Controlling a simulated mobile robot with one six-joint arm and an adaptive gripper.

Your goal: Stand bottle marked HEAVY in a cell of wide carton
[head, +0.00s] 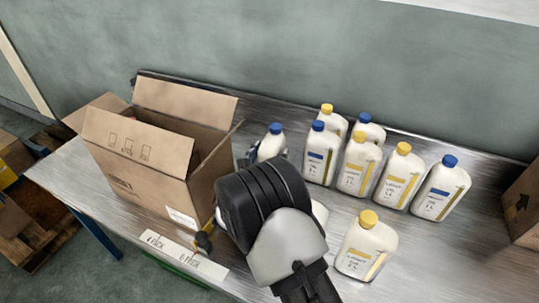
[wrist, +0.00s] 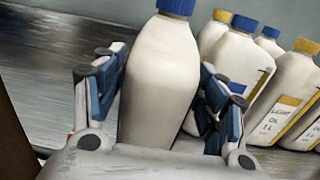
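A white bottle with a blue cap (wrist: 160,75) stands between the fingers of my gripper (wrist: 160,95) in the wrist view. The pads lie close against both its sides, and the gripper looks shut on it. Its label faces away, so the word on it cannot be read. In the head view the top of this bottle (head: 271,146) shows beyond my gripper, right of the carton. The open brown carton (head: 138,186) has its flaps up; its cells are hidden by the flaps and walls. Other blue-capped bottles (head: 440,190) stand at right.
Yellow-capped bottles (head: 366,248) stand among and in front of the blue-capped ones; one label (wrist: 295,118) reads LIGHT OIL. Another brown carton (head: 525,208) is at the right edge. A marked strip (head: 184,250) lies along the steel table's front edge. A wall stands behind the table.

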